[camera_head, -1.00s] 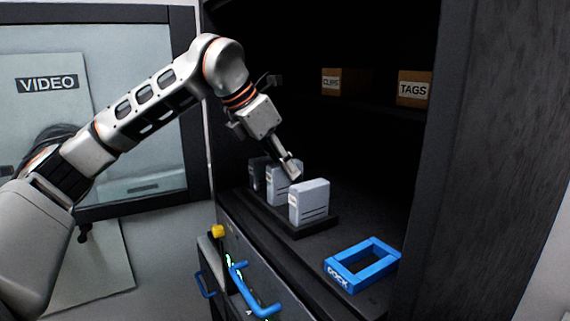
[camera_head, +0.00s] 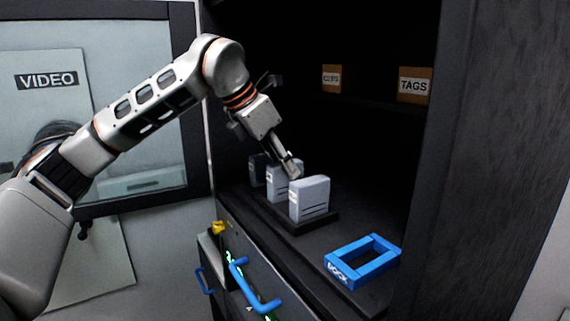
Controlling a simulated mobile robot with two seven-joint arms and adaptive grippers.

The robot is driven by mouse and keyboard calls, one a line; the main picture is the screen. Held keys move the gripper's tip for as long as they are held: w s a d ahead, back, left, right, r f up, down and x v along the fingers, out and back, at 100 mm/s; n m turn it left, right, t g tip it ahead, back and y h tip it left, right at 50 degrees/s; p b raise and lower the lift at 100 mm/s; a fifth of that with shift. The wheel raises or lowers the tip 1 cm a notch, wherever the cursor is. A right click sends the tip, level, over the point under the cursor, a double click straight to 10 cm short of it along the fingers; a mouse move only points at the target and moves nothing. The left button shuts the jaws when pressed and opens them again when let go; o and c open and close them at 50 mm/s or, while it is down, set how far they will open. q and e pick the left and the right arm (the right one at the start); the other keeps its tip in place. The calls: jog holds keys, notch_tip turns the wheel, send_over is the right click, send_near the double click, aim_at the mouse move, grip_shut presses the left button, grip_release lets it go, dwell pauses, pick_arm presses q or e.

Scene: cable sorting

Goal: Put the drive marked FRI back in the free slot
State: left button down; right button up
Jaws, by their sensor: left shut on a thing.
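Grey drives stand upright in a dark rack on the cabinet shelf. The front drive (camera_head: 311,199) stands nearest me, and a middle drive (camera_head: 275,186) is just behind it. A darker drive (camera_head: 257,170) stands at the back left. The marks on the drives are too small to read, so I cannot tell which is FRI. My left gripper (camera_head: 292,170) points down at the top of the middle drive and is shut on it. The rack (camera_head: 312,226) is partly hidden by the drives, and I cannot make out a free slot. My right gripper is not in view.
A blue open frame (camera_head: 368,264) lies empty on the shelf, right of the rack. Boxes marked CLIPS (camera_head: 332,78) and TAGS (camera_head: 414,85) stand on the upper shelf. A drawer with a blue handle (camera_head: 252,289) is below. The dark cabinet side wall bounds the right.

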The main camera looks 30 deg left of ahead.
pick_arm(q)
jog(key=shift+f, duration=0.2)
dwell(0.4)
jog(key=c, duration=1.2)
grip_release()
jog(key=shift+c, duration=0.2)
jog(key=shift+r+p, duration=0.3)
jog(key=shift+r, duration=3.2)
